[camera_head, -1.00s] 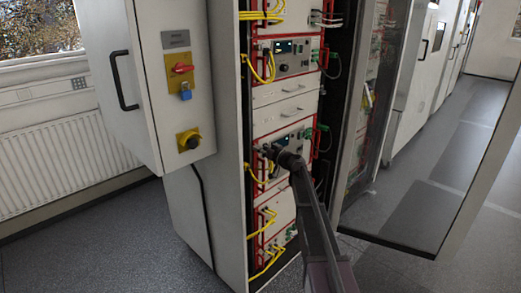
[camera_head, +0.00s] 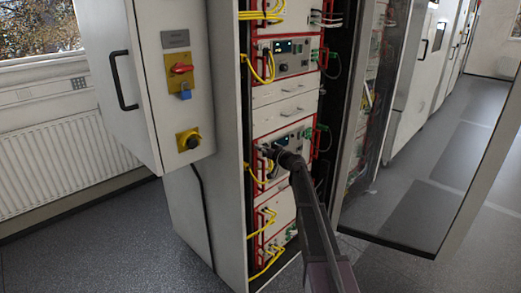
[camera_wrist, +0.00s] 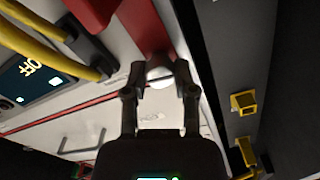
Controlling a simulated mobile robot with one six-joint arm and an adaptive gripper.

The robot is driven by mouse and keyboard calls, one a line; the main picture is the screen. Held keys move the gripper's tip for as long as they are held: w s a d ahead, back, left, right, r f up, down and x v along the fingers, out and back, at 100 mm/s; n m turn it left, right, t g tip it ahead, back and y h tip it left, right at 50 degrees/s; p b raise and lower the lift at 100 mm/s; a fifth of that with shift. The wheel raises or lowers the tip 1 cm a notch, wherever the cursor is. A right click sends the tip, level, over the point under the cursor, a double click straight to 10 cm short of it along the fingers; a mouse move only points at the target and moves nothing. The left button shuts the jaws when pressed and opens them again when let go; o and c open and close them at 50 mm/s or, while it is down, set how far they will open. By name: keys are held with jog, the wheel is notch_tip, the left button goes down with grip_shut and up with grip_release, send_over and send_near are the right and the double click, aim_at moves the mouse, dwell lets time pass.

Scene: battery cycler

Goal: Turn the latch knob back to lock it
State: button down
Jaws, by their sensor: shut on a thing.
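The latch knob (camera_wrist: 158,74) is a pale, rounded knob at the corner of a module's white front, next to its red frame. In the wrist view my gripper (camera_wrist: 160,72) has its two fingers on either side of the knob and is shut on it. The knob's far side and any lock mark on it are hidden. In the head view my gripper (camera_head: 266,150) reaches to the left edge of a module (camera_head: 290,135) in the middle of the open cabinet. The knob is too small to make out there.
Yellow cables (camera_wrist: 45,40) plug in close to the left of my fingers, near a display (camera_wrist: 30,80) reading OFF. A dark cabinet wall with yellow fittings (camera_wrist: 243,103) stands to the right. The cabinet's glass door (camera_head: 440,180) is open. Floor in front is clear.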

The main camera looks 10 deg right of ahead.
jog(key=m, duration=0.8)
jog(key=shift+m, duration=0.3)
jog(key=m, duration=0.3)
jog(key=shift+f+m, duration=0.1)
jog(key=shift+m, duration=0.2)
jog(key=m, duration=0.4)
jog(key=shift+c, duration=2.1)
grip_release()
